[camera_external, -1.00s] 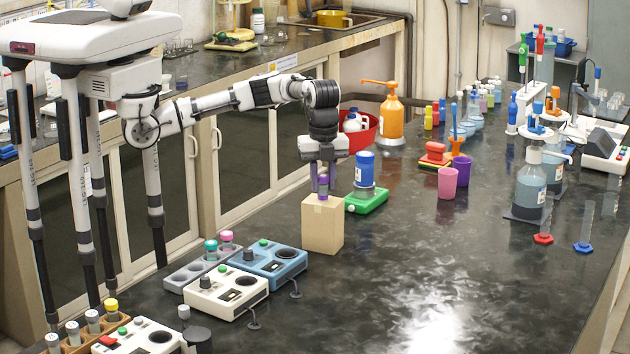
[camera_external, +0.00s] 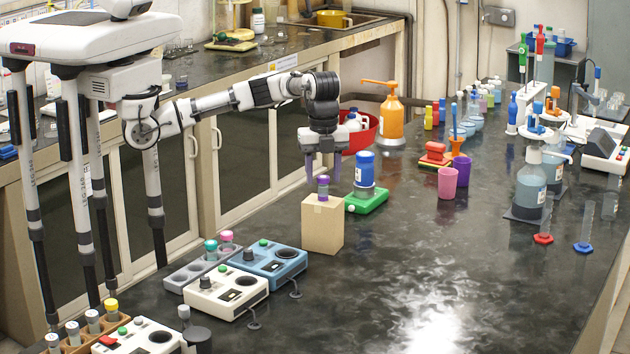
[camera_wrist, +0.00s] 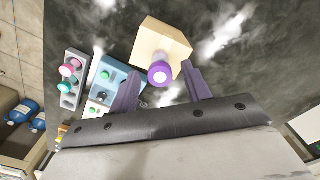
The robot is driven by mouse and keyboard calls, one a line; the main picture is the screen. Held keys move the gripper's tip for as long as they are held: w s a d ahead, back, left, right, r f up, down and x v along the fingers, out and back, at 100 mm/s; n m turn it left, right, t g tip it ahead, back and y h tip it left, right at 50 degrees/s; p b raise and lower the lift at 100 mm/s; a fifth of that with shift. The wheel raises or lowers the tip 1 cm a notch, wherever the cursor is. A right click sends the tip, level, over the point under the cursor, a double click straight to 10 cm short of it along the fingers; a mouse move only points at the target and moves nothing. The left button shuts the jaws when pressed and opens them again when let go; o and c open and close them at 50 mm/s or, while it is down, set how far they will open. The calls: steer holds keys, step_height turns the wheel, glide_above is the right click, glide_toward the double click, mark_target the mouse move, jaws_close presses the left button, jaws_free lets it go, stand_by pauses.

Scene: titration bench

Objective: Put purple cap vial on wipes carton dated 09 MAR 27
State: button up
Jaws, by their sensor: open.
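The purple cap vial (camera_external: 323,188) stands upright on top of a tan carton (camera_external: 322,226) on the dark bench. In the wrist view the purple cap (camera_wrist: 160,74) and the carton (camera_wrist: 158,37) lie just beyond the finger opening. No date is readable on the carton's visible faces. My gripper (camera_external: 323,174) is open and empty, just above and behind the vial, with its purple fingers apart. In the wrist view my gripper (camera_wrist: 158,86) shows one finger on each side of the cap, with clear gaps.
A green device with a blue-capped bottle (camera_external: 365,169) stands close to the right of the carton. A blue device (camera_external: 270,262), a white device (camera_external: 226,290) and a grey vial rack (camera_external: 204,262) lie at front left. The bench front right is clear.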

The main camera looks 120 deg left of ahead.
mark_target(323, 177)
step_height(323, 177, up, 10)
stand_by(0.3)
